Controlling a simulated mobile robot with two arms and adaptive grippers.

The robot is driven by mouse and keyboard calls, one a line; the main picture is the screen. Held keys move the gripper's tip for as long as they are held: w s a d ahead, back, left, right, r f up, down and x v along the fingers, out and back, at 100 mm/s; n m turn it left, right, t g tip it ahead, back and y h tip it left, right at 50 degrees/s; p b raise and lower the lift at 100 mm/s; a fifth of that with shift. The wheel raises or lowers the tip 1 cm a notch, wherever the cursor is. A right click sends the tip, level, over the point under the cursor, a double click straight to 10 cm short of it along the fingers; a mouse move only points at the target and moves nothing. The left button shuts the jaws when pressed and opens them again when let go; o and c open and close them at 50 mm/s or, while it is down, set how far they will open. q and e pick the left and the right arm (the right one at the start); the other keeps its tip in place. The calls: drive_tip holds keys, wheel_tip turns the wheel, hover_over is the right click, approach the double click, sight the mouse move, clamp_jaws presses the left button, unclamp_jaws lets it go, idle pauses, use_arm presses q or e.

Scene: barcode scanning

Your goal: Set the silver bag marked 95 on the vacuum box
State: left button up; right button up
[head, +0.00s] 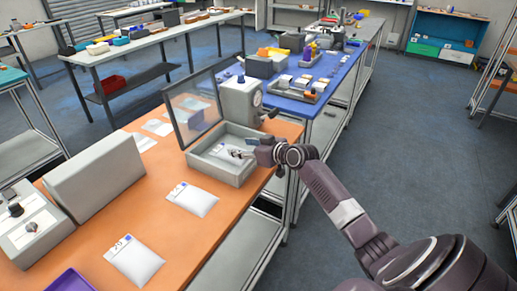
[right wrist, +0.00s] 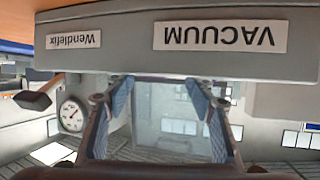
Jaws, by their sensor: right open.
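The grey vacuum box (head: 200,168) stands on the orange table with its framed glass lid (head: 195,110) tilted open. In the right wrist view its front wall (right wrist: 120,62) carries an upside-down VACUUM label. My right gripper (head: 246,154) is at the right side of the box, its fingers over the opening. In the right wrist view its two fingers (right wrist: 162,112) are apart, with nothing clearly held. A pale shape inside the box is partly covered by the fingers. Silver bags (head: 192,199) and (head: 134,261) lie on the table; their numbers are too small to read surely. My left gripper is not in view.
A grey unit with a round gauge (head: 240,98) stands behind the box. More pale bags (head: 158,127) lie behind it at left. A grey block (head: 95,178), a control panel (head: 32,225) and a purple tray (head: 70,281) fill the left side. A blue table (head: 325,85) adjoins behind.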

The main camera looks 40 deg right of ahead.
drive_tip(key=b+v, duration=0.1)
drive_tip(key=v, duration=1)
drive_tip(key=shift+s, duration=0.2)
